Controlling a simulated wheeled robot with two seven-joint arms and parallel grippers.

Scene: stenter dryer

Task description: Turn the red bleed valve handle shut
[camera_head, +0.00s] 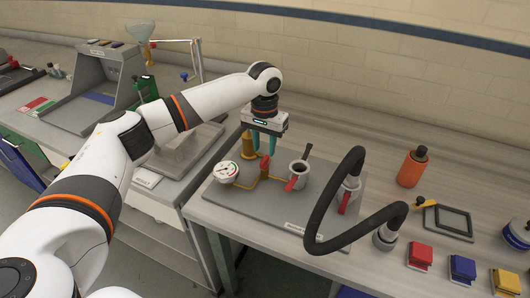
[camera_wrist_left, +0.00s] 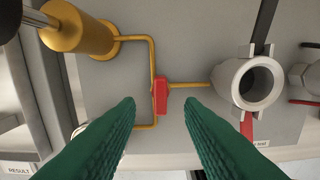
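The red bleed valve handle (camera_head: 265,161) sits on thin brass piping on a grey panel (camera_head: 238,200). In the left wrist view the red handle (camera_wrist_left: 160,94) is a short block, its long side running up and down the picture, at a pipe junction. My left gripper (camera_head: 264,152) points down above it, with green fingers spread apart. In the left wrist view the fingertips (camera_wrist_left: 159,103) lie on either side of the handle, with gaps on both sides; no contact shows. My right gripper is not in view.
A brass cylinder (camera_wrist_left: 80,30) and a round pressure gauge (camera_head: 226,172) stand left of the handle. A grey open cup (camera_head: 298,174) with a red lever stands right. A black hose (camera_head: 318,205) arches further right. An orange bottle (camera_head: 411,168) stands beyond.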

